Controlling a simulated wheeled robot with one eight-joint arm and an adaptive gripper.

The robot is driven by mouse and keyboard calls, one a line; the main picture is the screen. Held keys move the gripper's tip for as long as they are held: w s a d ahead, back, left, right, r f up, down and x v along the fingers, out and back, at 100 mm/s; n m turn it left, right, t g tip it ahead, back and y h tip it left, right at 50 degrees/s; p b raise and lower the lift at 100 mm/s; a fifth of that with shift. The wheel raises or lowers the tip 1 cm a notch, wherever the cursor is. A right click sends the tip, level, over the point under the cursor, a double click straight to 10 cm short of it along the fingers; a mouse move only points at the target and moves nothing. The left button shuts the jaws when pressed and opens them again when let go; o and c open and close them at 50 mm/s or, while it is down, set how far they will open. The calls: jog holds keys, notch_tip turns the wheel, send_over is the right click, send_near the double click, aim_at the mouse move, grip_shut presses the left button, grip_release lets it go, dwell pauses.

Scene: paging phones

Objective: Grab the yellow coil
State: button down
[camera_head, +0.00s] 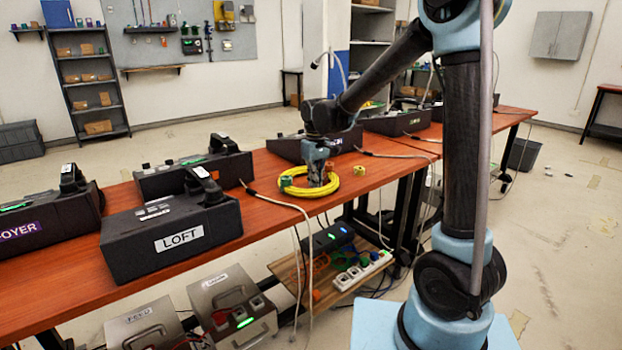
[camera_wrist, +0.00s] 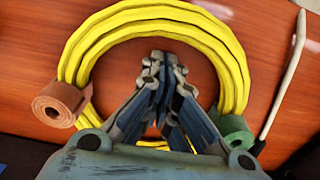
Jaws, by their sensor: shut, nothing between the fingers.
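The yellow coil (camera_head: 344,188) lies flat on the red-brown tabletop near the table's front edge. In the wrist view the yellow coil (camera_wrist: 150,22) arches around my gripper (camera_wrist: 160,62), with its lower part mostly hidden behind the gripper. My gripper (camera_head: 318,180) points down over the middle of the coil. Its fingertips are together with nothing between them, inside the ring. I cannot tell whether they touch the tabletop.
A brown tape roll (camera_wrist: 60,102) and a green roll (camera_wrist: 235,132) sit beside the coil's ring. A white cable (camera_wrist: 284,85) lies to the right. The LOFT phone box (camera_head: 170,232) and other black phones stand along the table (camera_head: 262,215). A power strip (camera_head: 362,270) sits on the lower shelf.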

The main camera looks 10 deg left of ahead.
aim_at(334, 199)
jog(key=shift+s+d, duration=0.35)
jog(key=shift+d, duration=0.05)
jog(key=s+d, duration=0.5)
jog(key=d, duration=0.1)
jog(key=shift+s+d, duration=0.4)
dwell(0.4)
